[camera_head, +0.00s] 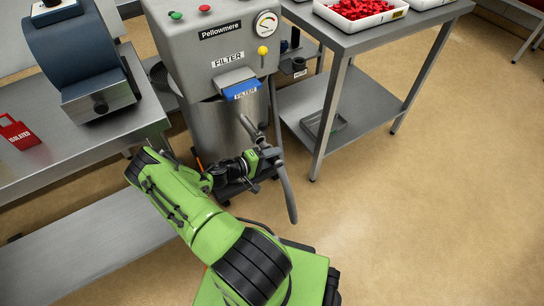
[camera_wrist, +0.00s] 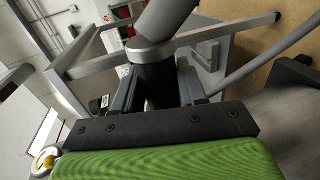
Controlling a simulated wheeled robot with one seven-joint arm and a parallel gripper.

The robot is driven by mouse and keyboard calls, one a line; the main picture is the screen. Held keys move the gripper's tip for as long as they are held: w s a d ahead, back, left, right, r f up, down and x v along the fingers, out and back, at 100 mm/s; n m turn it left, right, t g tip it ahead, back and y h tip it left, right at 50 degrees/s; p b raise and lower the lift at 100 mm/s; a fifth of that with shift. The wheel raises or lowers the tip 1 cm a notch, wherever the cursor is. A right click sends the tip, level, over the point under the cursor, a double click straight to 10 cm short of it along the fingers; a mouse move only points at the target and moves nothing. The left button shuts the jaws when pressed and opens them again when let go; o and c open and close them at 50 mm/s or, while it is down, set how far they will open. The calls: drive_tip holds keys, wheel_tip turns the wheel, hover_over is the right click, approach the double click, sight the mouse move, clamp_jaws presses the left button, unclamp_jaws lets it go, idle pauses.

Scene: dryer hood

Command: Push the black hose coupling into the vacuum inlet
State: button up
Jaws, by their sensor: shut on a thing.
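My gripper (camera_head: 262,158) is low in front of the grey Pellowmere machine (camera_head: 215,55). In the wrist view my gripper (camera_wrist: 157,90) is shut on the black hose coupling (camera_wrist: 156,82), a dark cylinder with a pale grey collar and grey hose (camera_wrist: 165,20) at its upper end. The coupling's other end is hidden behind the gripper body. In the head view the grey hose (camera_head: 288,195) hangs beside the gripper, and the coupling is hard to make out. A small labelled fitting with a dark round opening (camera_head: 299,64) sits right of the machine; I cannot tell whether it is the vacuum inlet.
A steel table (camera_head: 355,40) with a white tray of red pieces (camera_head: 358,12) stands at right; its leg is near the hose. A bench (camera_head: 70,165) at left holds a blue motor-like unit (camera_head: 80,55) and a red tag (camera_head: 18,132). The floor at right is clear.

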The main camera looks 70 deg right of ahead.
drive_tip(key=shift+w+d, duration=0.2)
drive_tip(key=shift+w+d, duration=0.25)
drive_tip(key=shift+w+d, duration=0.85)
drive_tip(key=shift+w, duration=0.15)
drive_tip(key=o, duration=1.3)
drive_tip(key=p+v, duration=0.3)
drive_tip(key=v, duration=1.2)
drive_tip(key=shift+w+a, duration=0.25)
drive_tip(key=shift+w, duration=0.05)
drive_tip(key=shift+r, duration=0.15)
